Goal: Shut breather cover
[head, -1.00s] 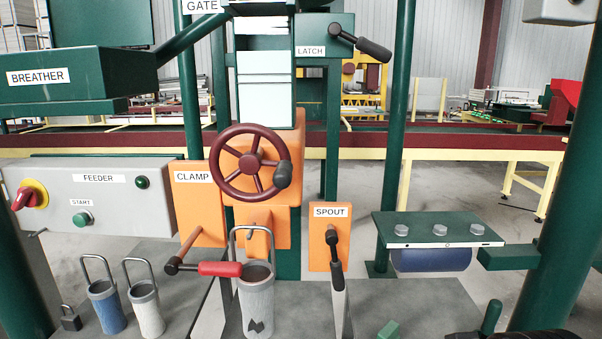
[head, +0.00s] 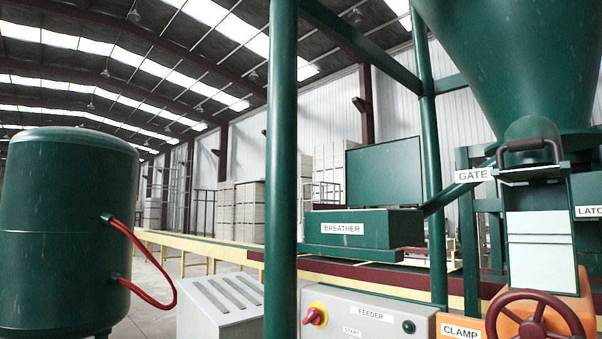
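The breather is a dark green box (head: 365,225) with a white BREATHER label, right of the middle in the head view. Its flat green cover (head: 384,172) stands upright at the back of the box, so the breather is open. The inside of the box is hidden by its front wall. A green pipe runs from the box toward the gate on the right. My gripper is not in this view.
A green post (head: 281,170) rises left of the breather. Below is the grey feeder panel (head: 372,318) with a red knob. The gate handle (head: 530,146), hopper (head: 515,60) and maroon handwheel (head: 535,318) are at the right. A green tank (head: 68,230) stands at the left.

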